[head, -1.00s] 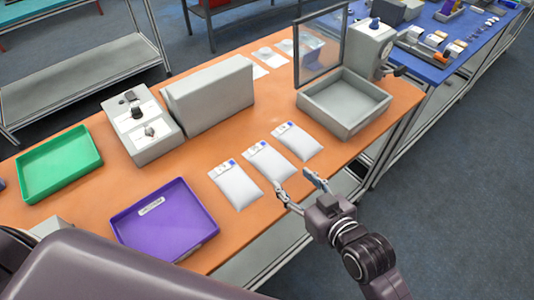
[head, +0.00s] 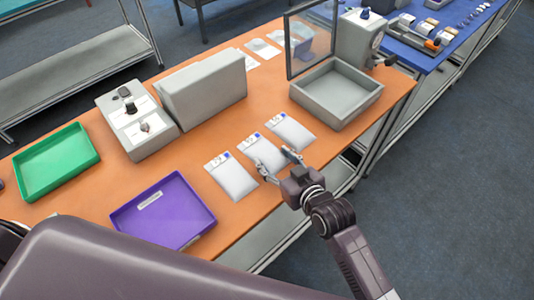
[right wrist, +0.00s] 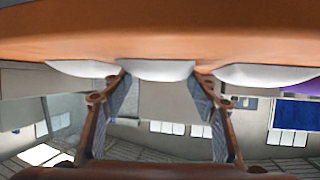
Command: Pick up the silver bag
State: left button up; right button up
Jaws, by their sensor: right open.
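Three flat silver-white bags with small labels lie in a row on the orange table: a left one (head: 232,179), a middle one (head: 259,150) and a right one (head: 292,134). My right gripper (head: 275,162) is open and empty at the near edge of the middle bag. In the right wrist view the fingers (right wrist: 158,88) stand apart, with the middle bag (right wrist: 155,70) ahead between their tips and the other bags outside them. I cannot tell whether the fingers touch it. My left gripper is not in view.
A purple tray (head: 118,218) and a green tray (head: 24,185) stand to the left. A grey open box (head: 309,101) stands behind the right bag. A grey block (head: 205,92) is behind the bags. The table's front edge runs beneath my right gripper.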

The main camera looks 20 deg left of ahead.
jog(key=c, duration=1.3)
jog(key=shift+r, duration=0.15)
